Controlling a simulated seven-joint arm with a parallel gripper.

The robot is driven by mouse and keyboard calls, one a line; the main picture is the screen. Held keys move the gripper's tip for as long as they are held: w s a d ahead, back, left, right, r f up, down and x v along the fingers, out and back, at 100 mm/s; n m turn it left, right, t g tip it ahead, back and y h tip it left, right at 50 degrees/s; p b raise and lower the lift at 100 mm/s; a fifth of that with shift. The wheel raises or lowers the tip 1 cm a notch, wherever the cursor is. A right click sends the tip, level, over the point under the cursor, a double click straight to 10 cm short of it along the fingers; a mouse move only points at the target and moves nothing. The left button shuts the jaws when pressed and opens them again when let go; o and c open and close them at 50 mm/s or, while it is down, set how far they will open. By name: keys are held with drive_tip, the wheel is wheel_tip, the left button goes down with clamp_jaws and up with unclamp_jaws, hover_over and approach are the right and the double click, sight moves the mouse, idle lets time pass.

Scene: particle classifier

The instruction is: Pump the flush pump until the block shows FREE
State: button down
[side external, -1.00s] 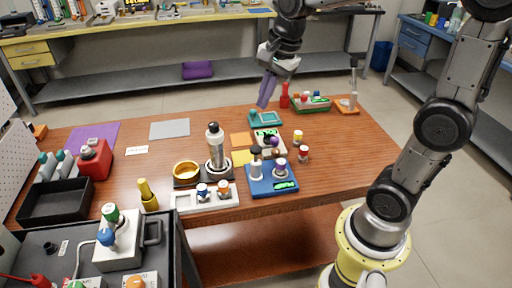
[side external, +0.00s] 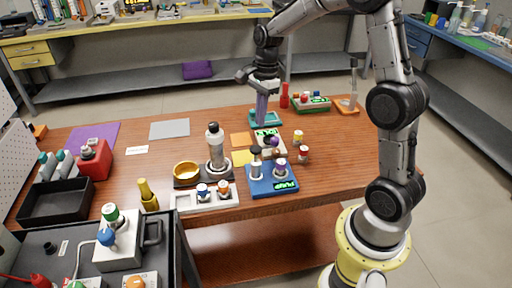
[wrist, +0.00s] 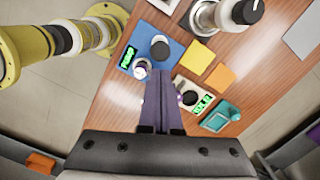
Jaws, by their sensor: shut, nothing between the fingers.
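The blue block (side external: 259,190) lies near the front edge of the wooden table. Its green display (side external: 285,186) reads PUMP, and it also shows in the wrist view (wrist: 128,58). On the block stand a white cylinder with a black top (side external: 256,165) and a white post with a purple knob (side external: 281,168). I cannot tell for sure which is the flush pump. My gripper (side external: 262,122) points down, purple fingers shut and empty, behind the blue block near the teal tray and pale block. In the wrist view the fingers (wrist: 160,74) overlap the blue block's right edge without visible contact.
A pale block (side external: 270,146) with a purple knob and green display stands behind the blue block. A teal tray (side external: 277,122) lies behind that. A tall grey-and-white device (side external: 216,150) with a black cap stands left. Small capped vials (side external: 303,155) stand right.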

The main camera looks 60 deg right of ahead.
sight(258, 146)
drive_tip(key=shift+f, duration=0.1)
drive_tip(key=shift+w+a+f, duration=0.1)
drive_tip(key=shift+a+f, duration=0.1)
drive_tip(key=shift+f, duration=1.5)
drive_tip(key=shift+a+f, duration=0.2)
drive_tip(key=shift+f, duration=1.45)
drive_tip(key=shift+f, duration=0.1)
wheel_tip(258, 146, down, 3)
drive_tip(key=shift+f, duration=0.15)
drive_tip(key=shift+d, duration=0.15)
drive_tip(key=d, duration=0.1)
drive_tip(key=s+d+r, duration=0.1)
drive_tip(key=shift+d, duration=0.3)
drive_tip(key=shift+r, duration=0.1)
